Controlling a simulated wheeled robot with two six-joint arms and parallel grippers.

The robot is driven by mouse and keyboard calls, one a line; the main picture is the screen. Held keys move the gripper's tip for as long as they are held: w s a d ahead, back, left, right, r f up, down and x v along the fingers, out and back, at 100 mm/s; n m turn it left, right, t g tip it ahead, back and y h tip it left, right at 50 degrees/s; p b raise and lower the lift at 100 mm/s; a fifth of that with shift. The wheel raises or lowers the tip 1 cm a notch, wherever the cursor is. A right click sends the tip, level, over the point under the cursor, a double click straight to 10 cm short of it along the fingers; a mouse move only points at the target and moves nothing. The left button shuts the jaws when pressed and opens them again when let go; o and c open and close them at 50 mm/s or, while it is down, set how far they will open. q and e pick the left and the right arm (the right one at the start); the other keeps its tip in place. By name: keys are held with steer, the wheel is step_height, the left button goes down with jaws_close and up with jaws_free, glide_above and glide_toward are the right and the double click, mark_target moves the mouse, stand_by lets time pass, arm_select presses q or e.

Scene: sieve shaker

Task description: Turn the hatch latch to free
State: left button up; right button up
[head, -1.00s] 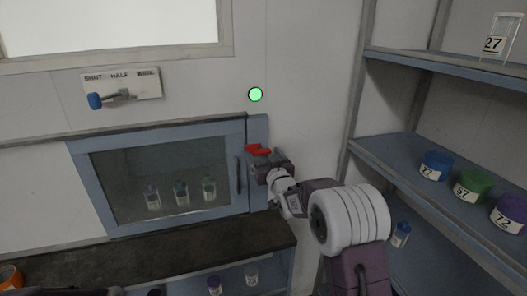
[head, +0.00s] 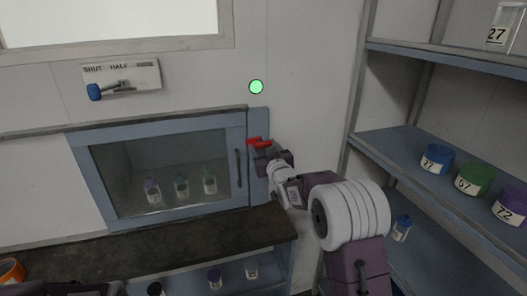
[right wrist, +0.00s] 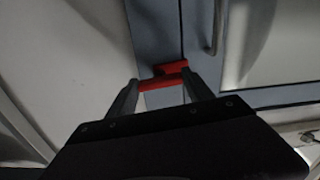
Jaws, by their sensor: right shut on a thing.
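The hatch (head: 160,170) is a blue-framed glass door in the wall with a dark vertical handle (head: 238,168) on its right side. The red latch (head: 258,142) sits at the upper right of the hatch, on the blue frame strip. It also shows in the right wrist view (right wrist: 168,69), between my fingers. My right gripper (head: 262,152) is shut on the red latch; in the right wrist view its two fingers (right wrist: 162,88) are on either side of the red bar. My left gripper cannot be made out in the head view.
A lever with a blue knob (head: 94,92) is on a plate (head: 148,74) marked SHUT and HALF, above the hatch. Several bottles stand behind the glass. Shelves (head: 440,165) with labelled jars are at the right. A dark counter (head: 150,235) runs below the hatch. A green dot (head: 256,87) shows above the latch.

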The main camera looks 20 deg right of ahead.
steer(key=shift+n+b, duration=7.6)
steer(key=shift+n, duration=0.7)
steer(key=shift+f, duration=0.1)
steer(key=o, duration=1.4)
steer(key=shift+c, duration=0.2)
steer(key=shift+s+a, duration=0.1)
